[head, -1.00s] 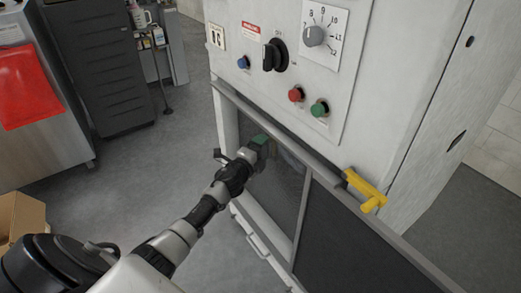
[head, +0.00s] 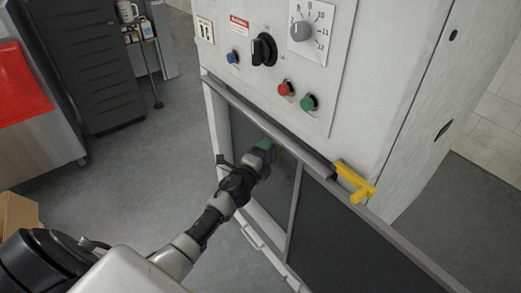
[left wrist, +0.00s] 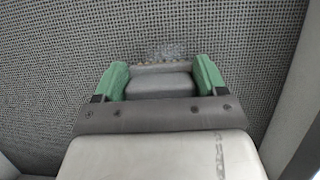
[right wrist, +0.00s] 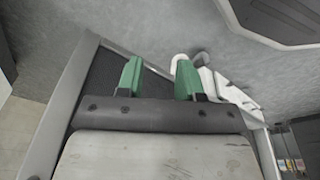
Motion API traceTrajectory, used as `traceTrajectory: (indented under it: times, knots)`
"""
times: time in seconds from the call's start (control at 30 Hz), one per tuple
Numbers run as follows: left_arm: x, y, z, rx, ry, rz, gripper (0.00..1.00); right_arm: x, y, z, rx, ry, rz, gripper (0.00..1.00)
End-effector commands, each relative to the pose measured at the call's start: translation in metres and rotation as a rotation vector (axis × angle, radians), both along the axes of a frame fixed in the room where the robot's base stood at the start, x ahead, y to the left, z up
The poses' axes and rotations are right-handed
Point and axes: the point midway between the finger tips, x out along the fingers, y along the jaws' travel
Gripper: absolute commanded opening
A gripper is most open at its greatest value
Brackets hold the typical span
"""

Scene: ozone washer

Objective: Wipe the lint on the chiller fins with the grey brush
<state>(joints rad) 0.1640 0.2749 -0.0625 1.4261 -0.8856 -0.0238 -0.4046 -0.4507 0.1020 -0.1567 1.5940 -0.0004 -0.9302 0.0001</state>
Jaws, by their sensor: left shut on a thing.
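My left gripper (head: 265,145) reaches the dark mesh panel of the chiller fins (head: 281,184) low on the white machine. In the left wrist view its green fingers (left wrist: 161,82) are shut on the grey brush (left wrist: 160,84), whose far edge faces the mesh. I cannot tell whether it touches. A pale, fuzzy patch of lint (left wrist: 168,50) shows on the mesh just beyond the brush. My right gripper (right wrist: 160,80) shows only in the right wrist view. Its green fingers stand apart with nothing between them, in front of the panel and floor.
A yellow handle (head: 354,182) sticks out at the rail right of my left gripper. Knobs and buttons (head: 286,88) sit on the white cabinet above. A dark drawer unit (head: 94,62) and a cardboard box (head: 18,214) stand at left. The floor between is clear.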

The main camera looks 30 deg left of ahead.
Motion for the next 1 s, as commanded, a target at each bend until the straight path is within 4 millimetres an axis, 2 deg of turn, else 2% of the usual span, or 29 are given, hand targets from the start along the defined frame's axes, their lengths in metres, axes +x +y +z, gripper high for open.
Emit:
traceTrajectory:
  times: [1.0]
  knots:
    - [-0.026,-0.057,0.001,-0.002,-0.002,-0.005,0.53,-0.002,0.0,-0.011,0.001,0.001,0.002,0.37]
